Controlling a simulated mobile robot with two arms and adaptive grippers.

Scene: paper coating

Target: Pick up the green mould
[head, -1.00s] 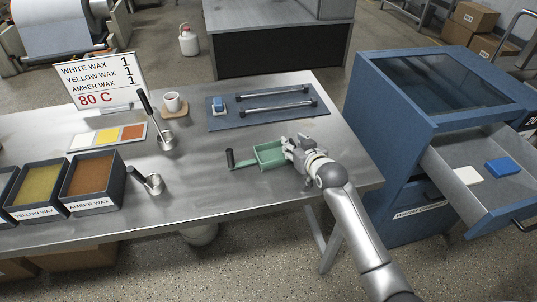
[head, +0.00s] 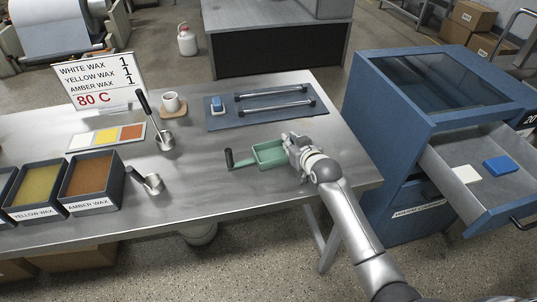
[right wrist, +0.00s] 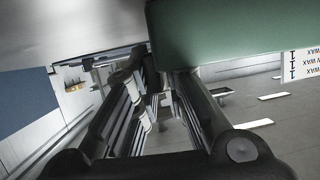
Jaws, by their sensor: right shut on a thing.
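The green mould (head: 268,153) is a shallow rectangular tray with a handle and dark grip pointing left. It is at the right part of the metal table in the head view. My right gripper (head: 294,150) is shut on its right end. In the right wrist view the mould (right wrist: 230,28) fills the top, and the gripper's dark fingers (right wrist: 165,80) reach up to it. Whether the mould touches the table is hard to tell. My left gripper is not in view.
A blue mat (head: 262,108) with two metal bars lies behind the mould. Two ladles (head: 152,183) and wax bins (head: 92,183) stand to the left. A blue cabinet (head: 400,130) with an open drawer (head: 510,195) stands right of the table (head: 215,200).

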